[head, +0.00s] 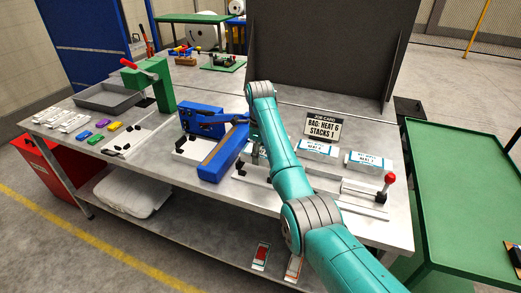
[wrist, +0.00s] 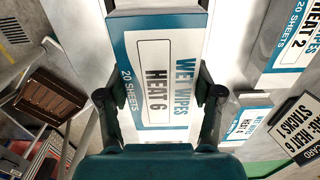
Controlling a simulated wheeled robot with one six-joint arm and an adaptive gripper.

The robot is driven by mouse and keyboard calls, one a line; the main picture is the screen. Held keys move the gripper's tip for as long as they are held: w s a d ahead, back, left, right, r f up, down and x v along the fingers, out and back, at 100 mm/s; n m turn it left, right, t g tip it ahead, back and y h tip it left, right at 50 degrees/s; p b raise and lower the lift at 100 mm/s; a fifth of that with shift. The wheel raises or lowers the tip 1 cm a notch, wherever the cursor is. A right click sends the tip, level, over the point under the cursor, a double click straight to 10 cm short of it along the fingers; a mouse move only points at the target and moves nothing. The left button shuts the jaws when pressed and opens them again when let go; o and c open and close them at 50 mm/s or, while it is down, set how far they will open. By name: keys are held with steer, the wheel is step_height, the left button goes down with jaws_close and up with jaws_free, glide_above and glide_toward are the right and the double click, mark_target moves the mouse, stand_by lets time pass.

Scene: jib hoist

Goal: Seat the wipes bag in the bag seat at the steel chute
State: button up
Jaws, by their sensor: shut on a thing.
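The wipes bag (wrist: 165,85), white and blue with the label HEAT 6, sits between the two fingers of my gripper (wrist: 160,98) in the wrist view. The fingers press on its two sides, and my gripper's body covers its near end. In the head view my gripper (head: 255,150) is mostly hidden behind my teal arm, and the held bag cannot be made out. A low steel channel with a red-knobbed lever (head: 390,179), possibly the steel chute, runs along the bench's front right. I cannot tell the bag seat apart, nor whether the bag touches anything beneath it.
Two more bags, HEAT 4 (head: 314,148) and HEAT 2 (head: 368,160), lie right of my arm. A job card (head: 322,127) reads BAG: HEAT 6, STACKS 1. A blue sealer-like device (head: 222,155) stands left of my gripper. A dark panel (head: 325,45) rises behind.

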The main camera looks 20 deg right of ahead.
mark_target(259, 170)
steer(key=shift+a+f, duration=0.1)
steer(key=shift+f, duration=2.05)
steer(key=shift+f, duration=0.25)
steer(key=o, duration=0.8)
step_height(259, 170, up, 7)
steer(key=shift+r, duration=0.15)
